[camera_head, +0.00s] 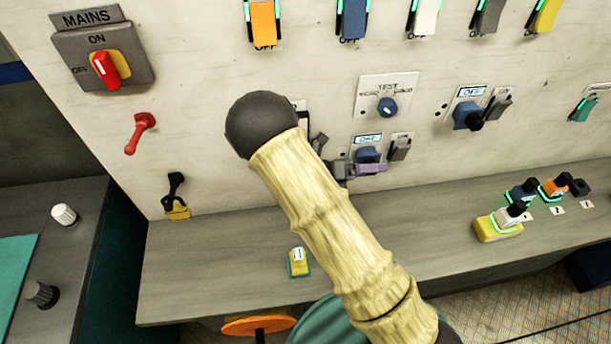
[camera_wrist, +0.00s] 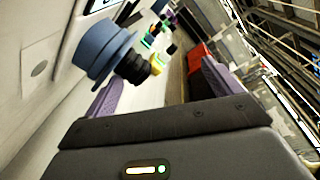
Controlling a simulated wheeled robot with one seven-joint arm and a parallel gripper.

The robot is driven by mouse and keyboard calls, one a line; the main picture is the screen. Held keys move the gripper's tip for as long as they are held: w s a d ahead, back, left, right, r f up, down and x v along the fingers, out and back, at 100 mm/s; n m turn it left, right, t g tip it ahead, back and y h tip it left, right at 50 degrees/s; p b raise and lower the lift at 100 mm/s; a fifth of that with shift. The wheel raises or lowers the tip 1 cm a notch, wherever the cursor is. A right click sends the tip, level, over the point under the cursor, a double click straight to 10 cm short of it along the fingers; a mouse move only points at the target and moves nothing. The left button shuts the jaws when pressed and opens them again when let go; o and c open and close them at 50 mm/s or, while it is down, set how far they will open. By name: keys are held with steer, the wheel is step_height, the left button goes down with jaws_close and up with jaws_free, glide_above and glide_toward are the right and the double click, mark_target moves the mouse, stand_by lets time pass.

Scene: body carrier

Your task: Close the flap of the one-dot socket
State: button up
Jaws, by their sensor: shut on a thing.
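The one-dot socket (camera_head: 367,154) is on the lower middle of the wall panel, a blue body under a small OFF display, partly behind my gripper. Its flap cannot be made out clearly. My gripper (camera_head: 368,169) is at the socket's lower edge, with a purple fingertip showing. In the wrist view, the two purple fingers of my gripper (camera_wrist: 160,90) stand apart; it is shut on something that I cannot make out. A blue round fitting with a black end (camera_wrist: 105,50) shows beside the left finger; I cannot tell which socket it belongs to.
My pale arm covers the middle of the head view. A similar blue socket (camera_head: 467,115) with a black end is up and right. The shelf (camera_head: 220,250) below holds a small yellow-green block (camera_head: 299,262) and several plugs at right. A red lever (camera_head: 141,132) sticks out left.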

steer(key=shift+s+a+r, duration=0.1)
steer(key=shift+a+r, duration=0.3)
steer(key=shift+a, duration=0.4)
steer(key=shift+c, duration=1.1)
steer(key=shift+s+a, duration=0.15)
steer(key=shift+a, duration=0.05)
steer(key=shift+c, duration=1.4)
steer(key=f+p+v, duration=0.1)
steer(key=p+v, duration=0.1)
steer(key=v, duration=1.1)
steer(key=shift+s+a+f, duration=0.25)
steer(key=shift+a+f, duration=0.1)
steer(key=shift+f, duration=0.2)
